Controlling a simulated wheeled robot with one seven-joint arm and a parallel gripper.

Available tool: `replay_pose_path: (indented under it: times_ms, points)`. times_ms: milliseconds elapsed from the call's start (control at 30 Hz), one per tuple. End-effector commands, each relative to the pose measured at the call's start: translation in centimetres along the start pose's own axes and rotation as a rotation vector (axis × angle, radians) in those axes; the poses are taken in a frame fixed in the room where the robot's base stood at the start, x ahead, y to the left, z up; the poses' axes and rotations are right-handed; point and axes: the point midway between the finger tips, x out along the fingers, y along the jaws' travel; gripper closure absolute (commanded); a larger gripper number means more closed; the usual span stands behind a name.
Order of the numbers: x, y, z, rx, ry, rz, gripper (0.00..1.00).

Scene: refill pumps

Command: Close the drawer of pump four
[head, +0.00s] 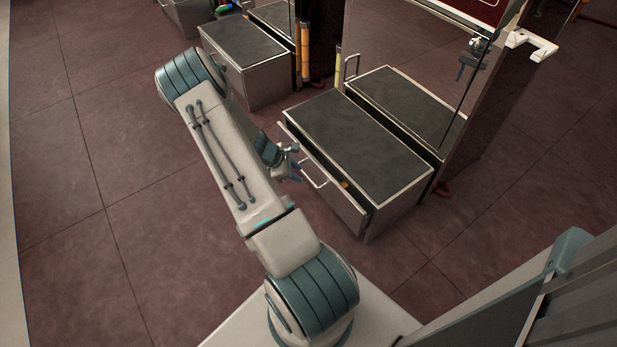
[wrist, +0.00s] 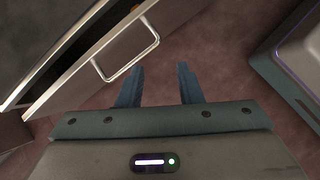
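The nearest pump unit has a drawer (head: 335,190) that stands partly out, with a dark gap between its front and the cabinet (head: 365,135). A small orange item (head: 344,184) shows in that gap. The drawer's silver bar handle (head: 316,178) faces my arm. My gripper (head: 292,163) is beside the drawer front, close to the handle. In the wrist view, my gripper's two blue fingers (wrist: 160,85) are apart with nothing between them. The handle (wrist: 128,52) lies just ahead and left of the fingers, and the drawer front (wrist: 85,75) runs diagonally at upper left. I cannot read a pump number.
Another pump cabinet (head: 245,58) with a dark top stands farther back. A mirror-like panel (head: 400,70) rises behind the near cabinet and reflects it. Open red-brown tiled floor (head: 110,150) lies to the left. My base edge shows at right in the wrist view.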

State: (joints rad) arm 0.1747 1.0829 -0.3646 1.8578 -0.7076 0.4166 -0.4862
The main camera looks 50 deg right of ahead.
Motion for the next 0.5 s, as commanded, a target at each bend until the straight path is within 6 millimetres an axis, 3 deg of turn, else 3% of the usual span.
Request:
replay_pose_path:
  times_ms: [233,500]
  points:
    - [0.5,0.5,1.5,0.427,0.154,-0.137,0.68]
    - [0.3,2.9,2.9,0.837,0.302,-0.222,0.68]
